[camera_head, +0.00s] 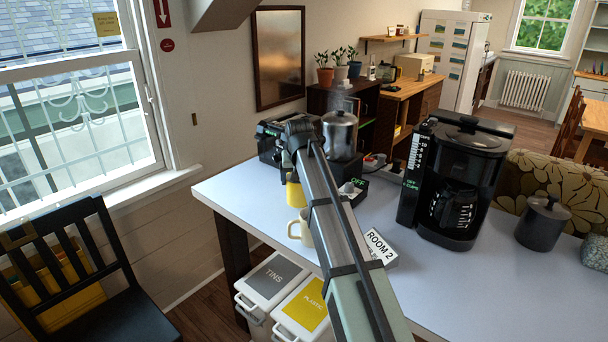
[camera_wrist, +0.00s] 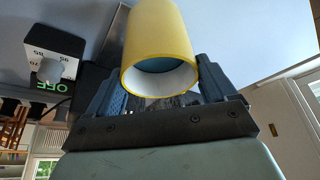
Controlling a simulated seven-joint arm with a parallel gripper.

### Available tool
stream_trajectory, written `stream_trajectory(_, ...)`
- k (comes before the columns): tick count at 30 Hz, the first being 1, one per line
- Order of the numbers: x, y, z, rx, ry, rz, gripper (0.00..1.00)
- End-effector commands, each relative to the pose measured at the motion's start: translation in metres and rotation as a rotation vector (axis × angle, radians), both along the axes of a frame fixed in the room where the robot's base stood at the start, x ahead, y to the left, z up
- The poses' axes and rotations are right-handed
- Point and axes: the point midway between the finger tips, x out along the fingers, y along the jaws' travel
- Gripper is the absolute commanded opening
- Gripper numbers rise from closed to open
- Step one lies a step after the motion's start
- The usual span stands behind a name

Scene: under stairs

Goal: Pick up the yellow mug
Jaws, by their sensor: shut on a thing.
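The yellow mug (camera_wrist: 160,40) is between the two dark fingers of my gripper (camera_wrist: 162,75), which is shut on it. Its white inside and open rim face the wrist camera, and a finger lies against each side. In the head view the yellow mug (camera_head: 294,194) shows in part to the left of my arm, which hides the rest of it. My gripper's fingers are hard to make out there. I cannot tell whether the mug touches the table.
A cream mug (camera_head: 301,229) stands close in front, partly behind my arm. A black box with a dial and green "OFF" (camera_head: 354,187), a metal canister (camera_head: 340,134), a coffee maker (camera_head: 458,180), a "ROOM 2" sign (camera_head: 380,247) and a dark jar (camera_head: 543,222) stand on the white table (camera_head: 235,205).

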Motion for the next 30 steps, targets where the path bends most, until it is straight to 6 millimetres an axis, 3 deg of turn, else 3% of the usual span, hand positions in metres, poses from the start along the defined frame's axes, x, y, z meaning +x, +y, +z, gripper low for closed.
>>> stream_trajectory(15, -0.041, 0.040, 0.000, 0.001, -0.001, 0.001, 0.02)
stream_trajectory(30, -0.070, 0.069, 0.000, 0.000, -0.001, 0.001, 0.02)
